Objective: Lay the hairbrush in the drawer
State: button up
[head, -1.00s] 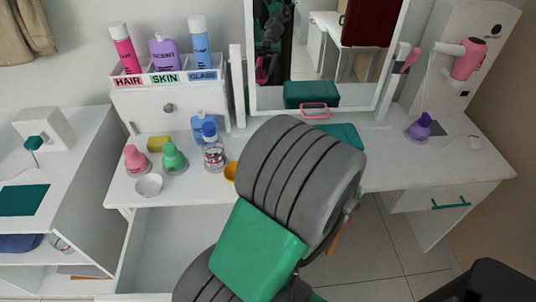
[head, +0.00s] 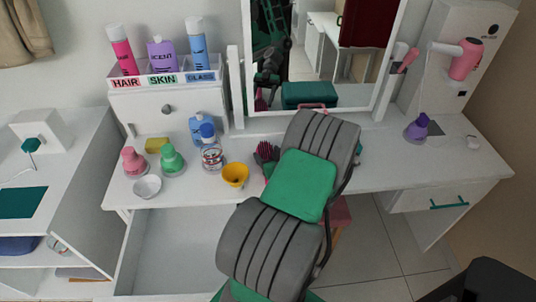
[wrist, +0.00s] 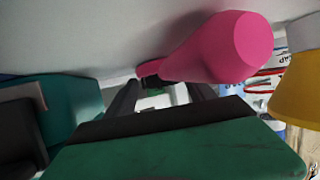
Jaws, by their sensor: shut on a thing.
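The hairbrush shows in the head view as a dark head with pink bristles (head: 267,152), on or just above the white dresser top, right of the yellow cup; my arm partly hides it. In the wrist view its thick pink handle (wrist: 225,48) fills the upper right, and its dark neck lies at the fingertips. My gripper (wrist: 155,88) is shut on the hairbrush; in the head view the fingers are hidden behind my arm. The drawer (head: 175,245) below the left part of the dresser top is pulled open, and its visible floor is empty.
The yellow cup (head: 235,175) stands close left of the brush. A clear jar (head: 212,155), green bottle (head: 172,160), pink bottle (head: 134,161) and white bowl (head: 147,187) stand further left. The mirror (head: 320,55) and a teal box (wrist: 75,105) are near. The dresser's right part is mostly clear.

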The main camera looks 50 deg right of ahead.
jog(key=o, duration=1.5)
jog(key=shift+c, duration=0.2)
jog(key=shift+r, duration=0.15)
jog(key=v, duration=1.2)
